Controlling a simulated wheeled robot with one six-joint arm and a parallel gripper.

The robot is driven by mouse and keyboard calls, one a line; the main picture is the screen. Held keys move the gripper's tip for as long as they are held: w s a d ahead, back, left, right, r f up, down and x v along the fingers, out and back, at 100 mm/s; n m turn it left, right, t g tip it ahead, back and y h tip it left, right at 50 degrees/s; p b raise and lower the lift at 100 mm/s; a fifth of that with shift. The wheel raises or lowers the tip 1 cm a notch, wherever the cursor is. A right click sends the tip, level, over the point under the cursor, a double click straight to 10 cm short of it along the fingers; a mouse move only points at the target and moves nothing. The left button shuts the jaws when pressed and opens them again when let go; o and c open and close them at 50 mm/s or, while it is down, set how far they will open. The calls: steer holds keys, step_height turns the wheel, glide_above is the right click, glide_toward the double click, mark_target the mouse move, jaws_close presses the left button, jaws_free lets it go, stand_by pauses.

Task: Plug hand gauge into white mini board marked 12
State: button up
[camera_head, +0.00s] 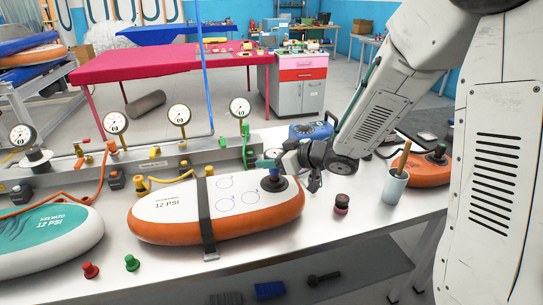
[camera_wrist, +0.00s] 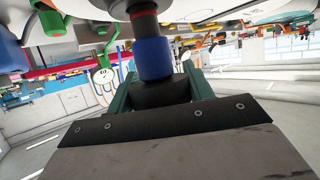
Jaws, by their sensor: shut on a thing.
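The white mini board (camera_head: 170,212) with an orange edge lies on the bench and is marked 12 PSI. A dark strap crosses its middle. A dark round valve fitting (camera_head: 282,185) sits near its right end. My gripper (camera_head: 268,165), with teal fingers, is over this fitting, coming from the right. In the wrist view my gripper (camera_wrist: 160,92) is shut on the hand gauge (camera_wrist: 154,58), seen as a blue grip with a dark red and black end. That end meets or nears a dark fitting at the top. I cannot tell whether it is seated; the gauge's dial is hidden.
A teal-and-white board (camera_head: 45,240), also marked 12 PSI, lies at left. Red (camera_head: 90,270) and green (camera_head: 132,262) caps lie in front. Dial gauges stand on a rail (camera_head: 150,155) behind. A cup (camera_head: 395,185) and an orange board (camera_head: 428,170) are at right.

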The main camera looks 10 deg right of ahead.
steer(key=shift+f, duration=0.55)
steer(key=o, duration=1.1)
steer(key=shift+v, duration=3.9)
